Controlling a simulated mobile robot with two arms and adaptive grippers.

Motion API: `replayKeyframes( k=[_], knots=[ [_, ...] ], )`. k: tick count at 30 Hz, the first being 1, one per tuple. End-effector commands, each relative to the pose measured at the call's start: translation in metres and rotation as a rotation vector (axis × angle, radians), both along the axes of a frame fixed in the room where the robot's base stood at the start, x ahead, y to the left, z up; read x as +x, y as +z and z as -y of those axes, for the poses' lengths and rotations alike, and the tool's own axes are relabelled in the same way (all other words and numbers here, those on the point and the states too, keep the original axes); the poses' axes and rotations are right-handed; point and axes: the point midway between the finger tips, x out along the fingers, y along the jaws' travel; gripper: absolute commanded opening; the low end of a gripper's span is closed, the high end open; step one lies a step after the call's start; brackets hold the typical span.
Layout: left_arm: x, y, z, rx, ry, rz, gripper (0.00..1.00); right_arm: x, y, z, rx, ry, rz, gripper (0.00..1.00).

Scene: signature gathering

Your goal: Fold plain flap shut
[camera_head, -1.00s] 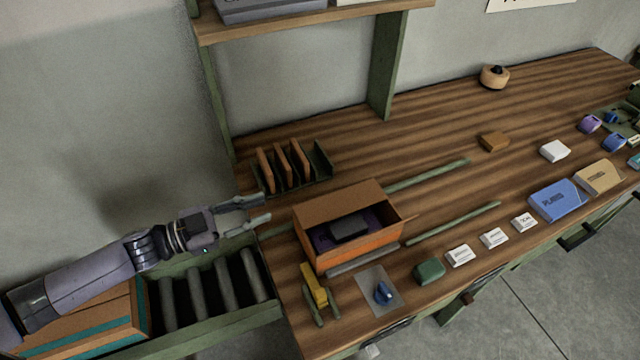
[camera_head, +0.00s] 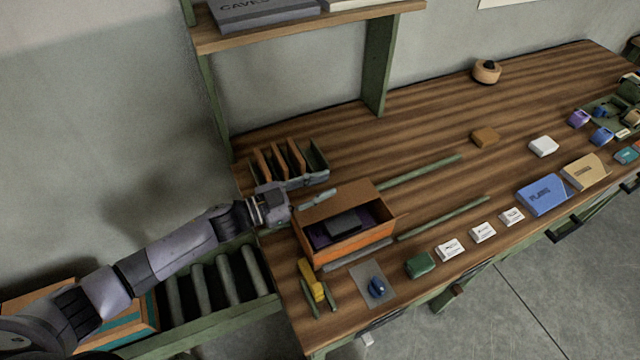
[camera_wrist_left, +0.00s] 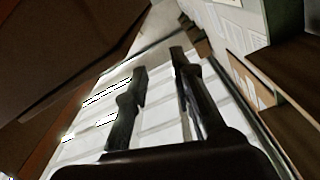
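An open orange and brown cardboard box (camera_head: 358,246) stands on the workbench with a dark item (camera_head: 344,224) on purple lining inside. Its brown back flap (camera_head: 352,203) stands raised, and a small flap sticks out at its right end. I cannot tell which flap is the plain one. My left gripper (camera_head: 325,188) is at the box's back left, between the raised flap and the rack. In the left wrist view its fingers (camera_wrist_left: 158,62) are apart with nothing between them. A brown surface, perhaps the box, fills the upper left there. My right gripper is not in view.
A rack (camera_head: 318,160) with brown dividers stands close behind the box. A yellow block (camera_head: 312,282), a blue knob (camera_head: 377,287) and a green block (camera_head: 420,264) lie in front. Green rails (camera_head: 445,217) run right.

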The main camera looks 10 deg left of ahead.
Motion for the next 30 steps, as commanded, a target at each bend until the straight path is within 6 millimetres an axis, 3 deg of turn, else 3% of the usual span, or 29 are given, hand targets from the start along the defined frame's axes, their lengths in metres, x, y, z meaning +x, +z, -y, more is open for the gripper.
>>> replayKeyframes(
  k=[5,15,30],
  knots=[
    [-0.0001,-0.0003,-0.0002,0.0,0.0,0.0,0.22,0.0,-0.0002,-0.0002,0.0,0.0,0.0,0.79],
    [-0.0003,-0.0001,-0.0004,0.0,0.0,0.0,0.0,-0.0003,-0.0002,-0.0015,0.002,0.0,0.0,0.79],
    [-0.0004,-0.0002,-0.0005,0.0,0.0,0.0,0.02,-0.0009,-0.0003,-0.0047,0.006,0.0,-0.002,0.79]
  ],
)
